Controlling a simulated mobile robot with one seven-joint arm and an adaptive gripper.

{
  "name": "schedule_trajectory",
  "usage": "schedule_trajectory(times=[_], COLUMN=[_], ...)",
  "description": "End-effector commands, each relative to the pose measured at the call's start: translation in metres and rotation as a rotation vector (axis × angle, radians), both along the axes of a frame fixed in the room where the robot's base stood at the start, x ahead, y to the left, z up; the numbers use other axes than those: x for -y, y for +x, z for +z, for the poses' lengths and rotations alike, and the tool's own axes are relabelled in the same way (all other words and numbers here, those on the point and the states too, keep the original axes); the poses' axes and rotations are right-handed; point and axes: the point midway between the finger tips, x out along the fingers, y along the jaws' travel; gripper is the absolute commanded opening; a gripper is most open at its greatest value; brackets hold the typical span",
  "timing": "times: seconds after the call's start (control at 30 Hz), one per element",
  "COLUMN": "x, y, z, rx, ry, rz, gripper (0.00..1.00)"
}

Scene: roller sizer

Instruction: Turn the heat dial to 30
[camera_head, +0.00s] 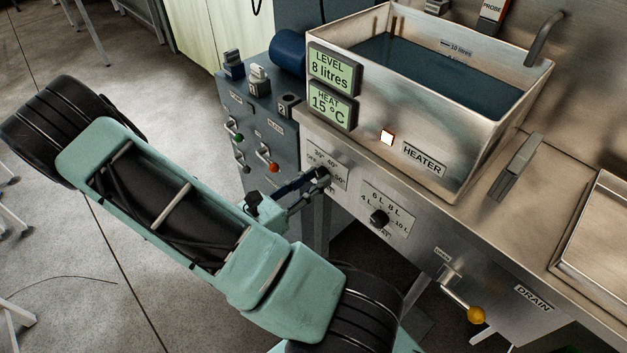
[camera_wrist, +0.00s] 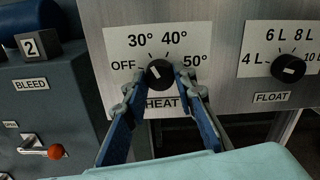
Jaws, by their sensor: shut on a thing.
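The heat dial (camera_wrist: 160,73) is a round black knob on a white plate marked OFF, 30°, 40° and 50° in the wrist view. Its white pointer mark leans up and left, on the side of OFF and 30°; I cannot tell the exact setting. My gripper (camera_wrist: 161,81) is shut on the knob, one blue finger at each side. In the head view my gripper (camera_head: 318,177) reaches the heat plate (camera_head: 338,169) from the left and hides most of the knob. The heat display (camera_head: 332,105) reads 15 °C.
The float dial (camera_head: 379,218) is just right of the heat plate. A water-filled steel tank (camera_head: 437,140) stands above, with a level display (camera_head: 333,70) reading 8 litres and a lit heater lamp (camera_head: 387,138). The yellow-knobbed drain lever (camera_head: 475,314) is lower right; a blue bleed panel (camera_head: 252,120) is left.

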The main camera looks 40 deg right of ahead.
Motion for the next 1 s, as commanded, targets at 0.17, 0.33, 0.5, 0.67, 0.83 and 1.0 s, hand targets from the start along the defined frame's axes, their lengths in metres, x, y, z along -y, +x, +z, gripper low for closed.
schedule_trajectory(times=[0.17, 0.33, 0.5, 0.67, 0.83, 1.0], x=[-0.0007, -0.0007, -0.0007, -0.0007, -0.0004, -0.0010], y=[0.0000, -0.0001, -0.0001, -0.0001, -0.0001, 0.0000], z=[-0.0012, -0.0012, -0.0014, -0.0012, -0.0008, -0.0006], rx=[0.026, 0.031, 0.030, 0.029, 0.029, 0.029], ry=[0.005, 0.007, 0.006, 0.005, 0.004, 0.004], rz=[0.000, 0.000, 0.000, 0.000, 0.001, 0.001], gripper=[0.01, 0.01, 0.01, 0.36, 0.43, 0.43])
